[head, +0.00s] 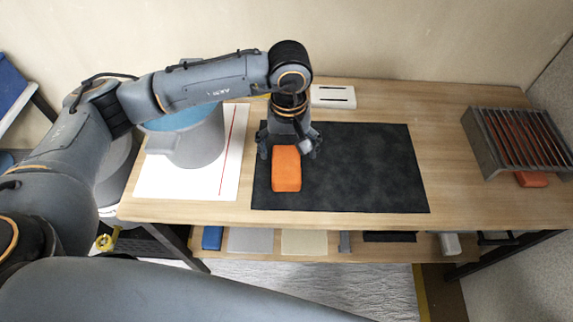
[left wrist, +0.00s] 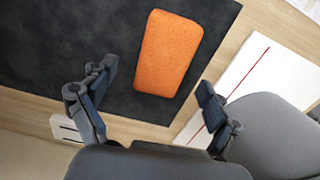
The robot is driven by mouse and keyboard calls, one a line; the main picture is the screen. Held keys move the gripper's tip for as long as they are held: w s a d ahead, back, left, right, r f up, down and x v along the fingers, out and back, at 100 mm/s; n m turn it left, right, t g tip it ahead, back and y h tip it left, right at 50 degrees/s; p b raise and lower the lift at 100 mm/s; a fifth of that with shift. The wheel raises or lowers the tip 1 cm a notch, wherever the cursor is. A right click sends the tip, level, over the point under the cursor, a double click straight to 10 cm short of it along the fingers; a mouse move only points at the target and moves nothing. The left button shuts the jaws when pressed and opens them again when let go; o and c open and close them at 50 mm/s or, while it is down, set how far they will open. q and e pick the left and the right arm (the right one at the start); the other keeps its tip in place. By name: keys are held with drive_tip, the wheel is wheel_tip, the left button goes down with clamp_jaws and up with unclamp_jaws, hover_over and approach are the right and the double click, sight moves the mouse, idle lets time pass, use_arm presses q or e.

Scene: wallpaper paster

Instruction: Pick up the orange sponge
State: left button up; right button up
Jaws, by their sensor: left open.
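The orange sponge (head: 286,169) lies on the black mat (head: 370,170) near the mat's left side. It also shows in the left wrist view (left wrist: 167,53), flat on the mat. My left gripper (head: 288,150) is above the far end of the sponge in the head view, pointing down. In the left wrist view the two fingers (left wrist: 155,96) are spread wide, with nothing between them. The sponge lies beyond the fingertips, roughly in line with the gap, and looks apart from them. My right gripper does not show.
A grey bucket (head: 190,142) stands on a white sheet (head: 230,170) with a red line, left of the mat. A white slotted block (head: 333,97) is behind the mat. A grey slatted rack (head: 515,140) with an orange piece under it is at right. The mat's right part is clear.

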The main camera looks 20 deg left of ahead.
sight(287, 162)
use_arm(q)
drive_tip(key=f, duration=0.3)
drive_tip(key=shift+s+a+f+p, duration=0.2)
drive_tip(key=shift+s+f+p, duration=0.1)
drive_tip(key=shift+f+p, duration=0.1)
drive_tip(key=shift+f, duration=0.3)
drive_tip(key=shift+c, duration=0.2)
drive_tip(key=c, duration=1.1)
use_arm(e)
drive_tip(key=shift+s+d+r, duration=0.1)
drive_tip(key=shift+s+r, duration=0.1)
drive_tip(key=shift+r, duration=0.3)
